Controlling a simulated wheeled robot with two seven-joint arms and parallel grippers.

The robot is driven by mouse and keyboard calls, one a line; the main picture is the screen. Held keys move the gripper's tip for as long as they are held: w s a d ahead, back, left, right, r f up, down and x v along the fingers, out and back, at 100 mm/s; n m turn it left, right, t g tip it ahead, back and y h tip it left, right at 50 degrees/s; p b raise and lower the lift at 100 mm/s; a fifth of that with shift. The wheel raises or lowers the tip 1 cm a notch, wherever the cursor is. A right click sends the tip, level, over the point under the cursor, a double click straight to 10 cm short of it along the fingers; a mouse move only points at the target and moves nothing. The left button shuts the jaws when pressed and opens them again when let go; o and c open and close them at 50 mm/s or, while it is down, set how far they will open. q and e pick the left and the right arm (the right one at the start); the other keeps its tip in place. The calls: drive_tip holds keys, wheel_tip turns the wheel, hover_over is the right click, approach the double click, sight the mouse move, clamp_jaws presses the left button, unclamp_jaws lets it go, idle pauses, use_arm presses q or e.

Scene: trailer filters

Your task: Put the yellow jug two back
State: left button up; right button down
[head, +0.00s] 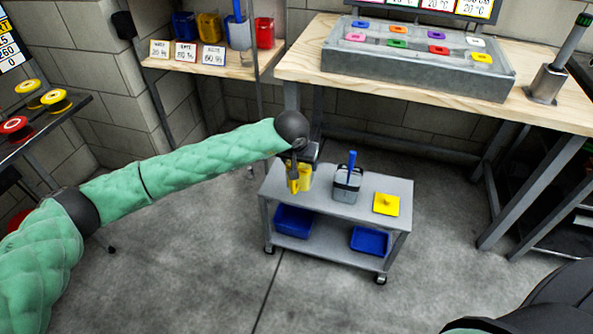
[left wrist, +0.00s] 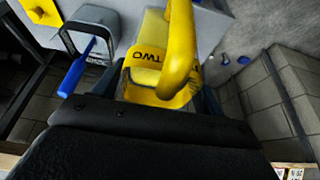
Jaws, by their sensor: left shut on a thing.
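The yellow jug two (head: 305,176) is at the left end of the grey cart's top (head: 374,184); I cannot tell whether it touches the surface. My right gripper is out of view.
On the cart stand a grey container (head: 346,187) with a blue handle and a yellow square lid (head: 386,204). Blue trays (head: 370,240) sit below. A wall shelf (head: 215,69) holds coloured containers above labels. A wooden bench (head: 420,98) carries a grey tray.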

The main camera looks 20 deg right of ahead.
use_arm(q)
drive_tip(key=w+d+f, duration=0.2)
drive_tip(key=w+f, duration=0.7)
drive_tip(key=shift+w+f, duration=0.25)
drive_tip(key=shift+f, duration=0.15)
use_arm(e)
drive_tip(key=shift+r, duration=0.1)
use_arm(q)
drive_tip(key=shift+a, duration=0.1)
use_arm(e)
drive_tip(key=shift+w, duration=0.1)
use_arm(q)
drive_tip(key=shift+f, duration=0.1)
drive_tip(key=o, duration=1.4)
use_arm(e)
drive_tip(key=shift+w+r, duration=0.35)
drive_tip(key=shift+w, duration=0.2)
use_arm(q)
drive_tip(key=shift+o, duration=0.2)
